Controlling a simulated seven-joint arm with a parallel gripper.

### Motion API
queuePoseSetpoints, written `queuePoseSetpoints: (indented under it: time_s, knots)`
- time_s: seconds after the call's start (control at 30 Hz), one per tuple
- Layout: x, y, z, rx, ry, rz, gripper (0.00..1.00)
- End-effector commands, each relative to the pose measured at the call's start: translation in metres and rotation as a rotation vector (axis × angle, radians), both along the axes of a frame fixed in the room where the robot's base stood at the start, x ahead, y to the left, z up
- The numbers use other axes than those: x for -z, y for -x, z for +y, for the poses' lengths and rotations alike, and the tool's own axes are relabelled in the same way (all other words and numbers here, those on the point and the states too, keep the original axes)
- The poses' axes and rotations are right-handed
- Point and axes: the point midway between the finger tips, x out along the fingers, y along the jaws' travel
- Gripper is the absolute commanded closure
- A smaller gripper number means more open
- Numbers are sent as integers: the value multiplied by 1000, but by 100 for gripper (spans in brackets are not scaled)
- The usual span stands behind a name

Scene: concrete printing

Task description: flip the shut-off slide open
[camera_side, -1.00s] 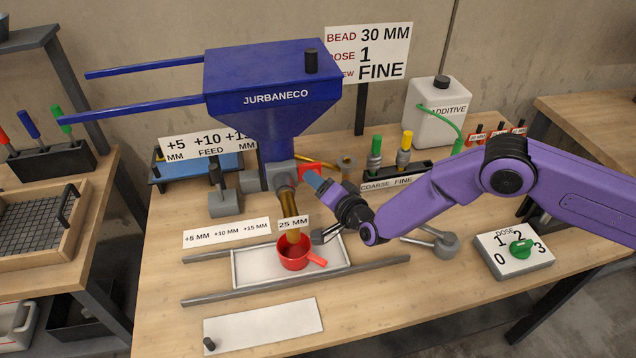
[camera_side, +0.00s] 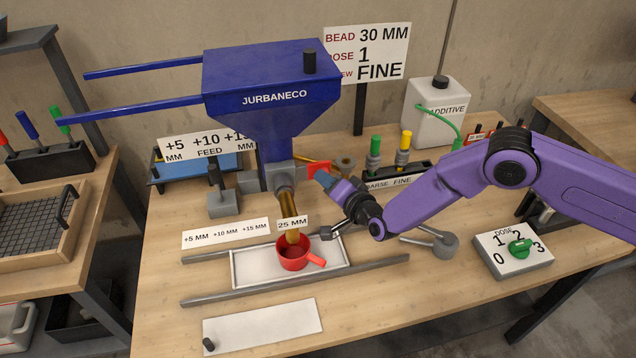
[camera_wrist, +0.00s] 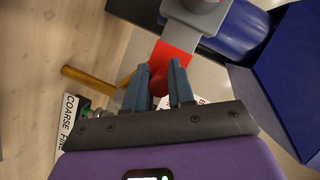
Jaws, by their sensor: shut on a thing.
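The shut-off slide, a red plate with a red knob (camera_wrist: 158,82), sticks out from the grey valve body (camera_side: 277,176) below the blue hopper (camera_side: 268,88). In the side view its red end (camera_side: 318,166) shows at my gripper (camera_side: 325,178). In the wrist view my gripper (camera_wrist: 159,70) has its two blue-grey fingers on either side of the knob, shut on it. A grey bar (camera_wrist: 195,38) joins the red plate to the valve body. The fingers partly hide the knob.
A brass nozzle (camera_side: 286,202) hangs under the valve. A red cup (camera_side: 292,255) stands below it on the white tray (camera_side: 245,279). The feed lever (camera_side: 223,203) is to the left.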

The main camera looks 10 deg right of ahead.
Motion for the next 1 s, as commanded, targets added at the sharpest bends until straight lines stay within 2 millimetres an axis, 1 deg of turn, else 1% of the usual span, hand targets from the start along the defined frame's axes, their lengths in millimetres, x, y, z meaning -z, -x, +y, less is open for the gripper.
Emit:
queuePoseSetpoints:
  time_s: [0.03,0.17,0.5,0.53,0.57,0.6,0.87,1.0]
  knots:
    - [0,-1,-11,5,3,0,100]
    - [0,0,-23,3,2,1,100]
    - [1,-1,-28,8,3,1,100]
    - [1,-1,-28,8,3,1,67]
    - [1,-1,-28,8,3,1,57]
    - [1,-1,-28,8,2,1,52]
    - [0,0,-25,3,1,1,52]
    - [-1,4,-26,2,0,1,52]
